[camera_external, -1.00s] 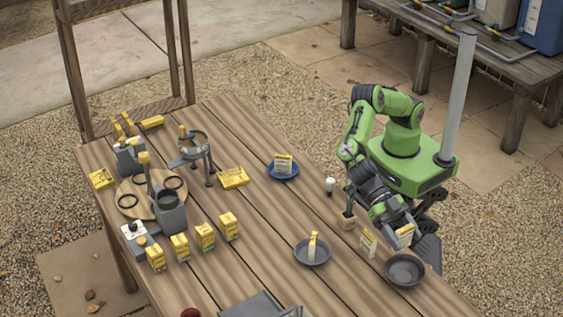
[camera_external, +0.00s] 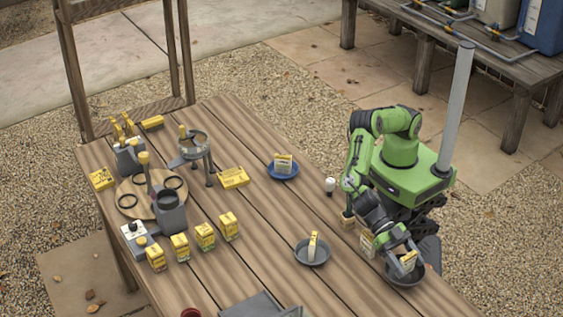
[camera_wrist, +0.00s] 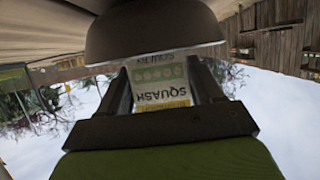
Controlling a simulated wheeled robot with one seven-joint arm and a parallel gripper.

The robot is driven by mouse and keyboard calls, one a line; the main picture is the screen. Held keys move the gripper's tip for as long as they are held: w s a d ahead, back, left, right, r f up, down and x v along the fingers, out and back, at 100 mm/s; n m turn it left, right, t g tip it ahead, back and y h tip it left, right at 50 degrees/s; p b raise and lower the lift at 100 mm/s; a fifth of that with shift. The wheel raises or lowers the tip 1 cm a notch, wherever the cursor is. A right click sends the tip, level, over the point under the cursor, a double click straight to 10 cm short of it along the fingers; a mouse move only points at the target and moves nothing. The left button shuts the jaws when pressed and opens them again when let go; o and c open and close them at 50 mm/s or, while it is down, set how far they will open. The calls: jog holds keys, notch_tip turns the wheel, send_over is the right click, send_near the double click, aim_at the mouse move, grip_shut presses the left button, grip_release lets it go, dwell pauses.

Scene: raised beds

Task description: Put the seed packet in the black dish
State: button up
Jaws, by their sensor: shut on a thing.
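My gripper (camera_external: 405,256) is shut on a white and yellow seed packet (camera_external: 408,262) at the right end of the table. In the wrist view the packet (camera_wrist: 160,85) reads "SQUASH" and sits between the two fingers. The black dish (camera_external: 405,283) is directly under the packet in the external view, partly hidden by gripper and packet. The dish (camera_wrist: 150,35) also shows close to the packet in the wrist view. I cannot tell whether the packet touches the dish's floor.
A grey dish (camera_external: 312,262) and a blue dish (camera_external: 283,175) each hold a packet. A white-topped item (camera_external: 330,185) stands near the table edge. Several more packets stand at the left.

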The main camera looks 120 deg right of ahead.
aim_at(404, 251)
jog(key=shift+f, duration=0.45)
jog(key=o, duration=1.1)
notch_tip(404, 251, up, 7)
jog(key=p, duration=0.3)
jog(key=shift+r, duration=0.2)
jog(key=shift+f, duration=0.1)
